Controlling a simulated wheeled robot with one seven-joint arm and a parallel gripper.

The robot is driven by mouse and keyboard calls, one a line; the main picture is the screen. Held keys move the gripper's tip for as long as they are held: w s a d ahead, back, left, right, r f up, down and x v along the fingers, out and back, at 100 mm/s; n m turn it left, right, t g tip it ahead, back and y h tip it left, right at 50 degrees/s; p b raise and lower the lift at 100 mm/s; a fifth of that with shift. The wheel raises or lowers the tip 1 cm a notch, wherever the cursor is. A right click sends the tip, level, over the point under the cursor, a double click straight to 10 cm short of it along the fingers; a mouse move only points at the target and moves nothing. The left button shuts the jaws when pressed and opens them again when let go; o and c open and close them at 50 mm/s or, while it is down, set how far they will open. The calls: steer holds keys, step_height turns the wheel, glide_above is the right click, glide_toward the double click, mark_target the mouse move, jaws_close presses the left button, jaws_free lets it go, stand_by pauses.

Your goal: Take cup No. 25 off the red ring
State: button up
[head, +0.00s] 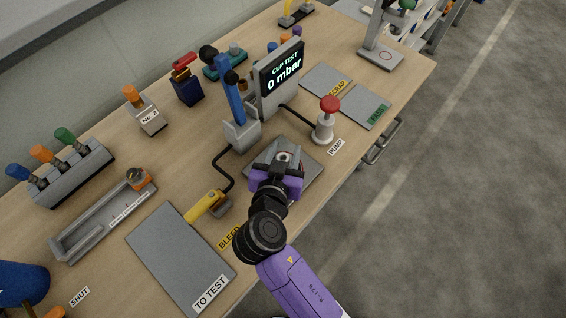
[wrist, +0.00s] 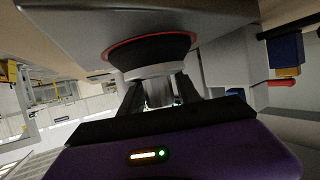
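A black suction cup (wrist: 150,50) with a pale collar sits with its wide lip at the red ring (wrist: 107,54), on a grey plate (wrist: 60,20) in the wrist view. No number on the cup is readable. My gripper (head: 283,161) is down over this plate (head: 306,160) in the head view and hides most of the cup and ring. In the wrist view my two dark fingers (wrist: 160,92) stand on either side of the cup's metal stem, close to it. Whether they press on the stem cannot be told.
A gauge display (head: 281,77) reading "0 mbar" and a blue-handled lever (head: 230,92) stand behind the plate. A red-knobbed pump (head: 326,118) is to the right, a yellow bleed lever (head: 204,206) to the left. The TO TEST (head: 175,255), SCRAP (head: 322,80) and PASS (head: 362,105) pads are bare.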

jaws_close()
steer(key=shift+r, duration=0.15)
